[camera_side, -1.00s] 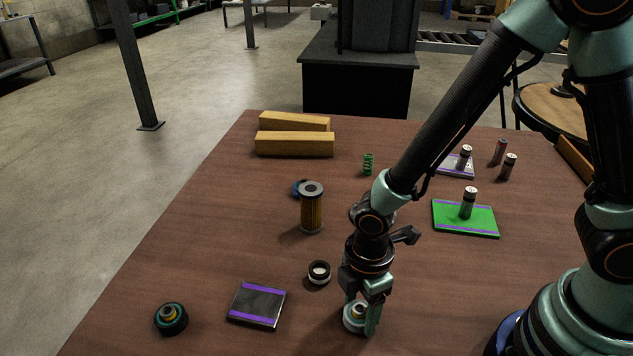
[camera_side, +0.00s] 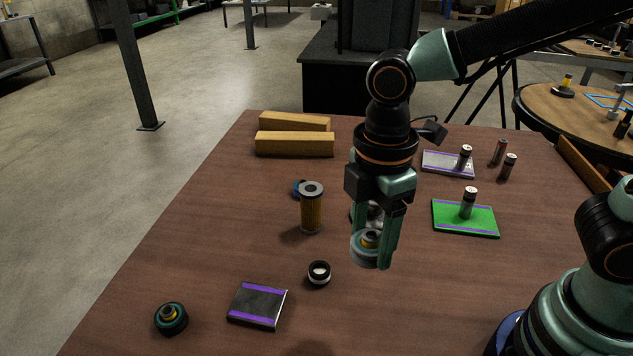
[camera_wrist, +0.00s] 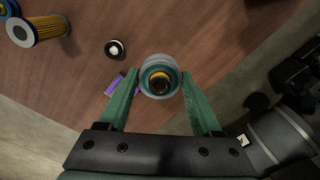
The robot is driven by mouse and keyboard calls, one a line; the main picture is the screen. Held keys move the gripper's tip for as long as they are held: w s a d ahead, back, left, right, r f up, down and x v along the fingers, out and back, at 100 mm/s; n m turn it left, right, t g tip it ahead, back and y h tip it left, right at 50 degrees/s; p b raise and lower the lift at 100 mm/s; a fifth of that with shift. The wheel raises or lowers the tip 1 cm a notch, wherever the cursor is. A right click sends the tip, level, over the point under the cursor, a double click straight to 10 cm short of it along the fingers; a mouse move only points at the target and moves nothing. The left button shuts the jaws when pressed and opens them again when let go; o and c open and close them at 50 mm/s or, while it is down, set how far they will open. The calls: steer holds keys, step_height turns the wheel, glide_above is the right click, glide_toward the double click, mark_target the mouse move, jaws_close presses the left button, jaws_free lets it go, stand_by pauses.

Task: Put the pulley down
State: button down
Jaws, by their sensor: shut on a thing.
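My gripper (camera_side: 374,250) is shut on a pulley (camera_side: 367,243), a pale grey-teal wheel with a yellow-and-dark hub. It is held above the wooden table, clear of the surface. In the wrist view the pulley (camera_wrist: 159,76) sits between the two green fingers of my gripper (camera_wrist: 161,78), hub facing the camera. A similar dark pulley-like wheel (camera_side: 171,318) with a teal ring lies at the table's front left.
A black tile with purple edges (camera_side: 257,305), a black-and-white ring (camera_side: 319,273) and an upright filter (camera_side: 312,210) stand left of my gripper. A green mat (camera_side: 477,221) with a battery-like cylinder (camera_side: 468,203) is right. Wooden blocks (camera_side: 294,144) lie behind. The front-middle table is clear.

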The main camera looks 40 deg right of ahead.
step_height(320, 180, up, 2)
steer(key=shift+w+a+r, duration=0.25)
steer(key=shift+r, duration=0.05)
steer(key=w+a+r, duration=0.2)
steer(key=w+a, duration=0.3)
glide_above(258, 302)
step_height(258, 302, down, 20)
steer(key=shift+f, duration=0.2)
steer(key=shift+f, duration=0.15)
steer(key=shift+c, duration=0.3)
jaws_free()
